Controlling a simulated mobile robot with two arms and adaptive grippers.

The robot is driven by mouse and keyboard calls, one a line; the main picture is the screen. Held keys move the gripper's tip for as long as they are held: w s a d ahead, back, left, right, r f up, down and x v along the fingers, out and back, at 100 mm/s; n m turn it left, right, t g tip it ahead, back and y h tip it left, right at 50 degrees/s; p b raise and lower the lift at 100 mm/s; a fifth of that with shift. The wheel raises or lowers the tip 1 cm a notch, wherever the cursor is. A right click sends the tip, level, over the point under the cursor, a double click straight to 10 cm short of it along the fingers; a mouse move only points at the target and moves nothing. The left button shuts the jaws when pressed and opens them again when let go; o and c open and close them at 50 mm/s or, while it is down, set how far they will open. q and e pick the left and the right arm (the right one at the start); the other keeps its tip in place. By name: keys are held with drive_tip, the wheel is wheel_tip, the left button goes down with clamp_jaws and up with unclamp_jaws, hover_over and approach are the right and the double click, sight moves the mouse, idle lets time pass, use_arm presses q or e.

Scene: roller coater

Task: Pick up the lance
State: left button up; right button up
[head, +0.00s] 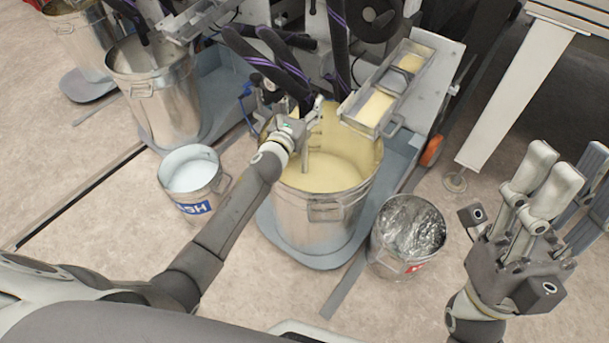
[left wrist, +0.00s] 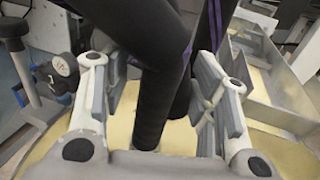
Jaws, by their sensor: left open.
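The lance appears to be the dark sleeved tube (left wrist: 157,90) that runs down between my left gripper's fingers in the left wrist view. In the head view, a short pale metal tube (head: 305,158) shows below the gripper, inside the large drum of cream-coloured liquid (head: 325,215). My left gripper (head: 306,122) is at the drum's back rim. It is open, with one finger on each side of the dark tube in the left wrist view (left wrist: 150,70); I cannot tell whether they touch it. My right gripper (head: 570,170) is open and empty at the right, fingers up.
Dark hoses (head: 262,62) hang from the machine behind. A metal trough (head: 388,90) juts out beside the drum. Further drums (head: 155,95) stand at the back left.

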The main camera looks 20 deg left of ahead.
use_arm(q)
clamp_jaws()
drive_tip(key=shift+r, duration=0.1)
idle(0.6)
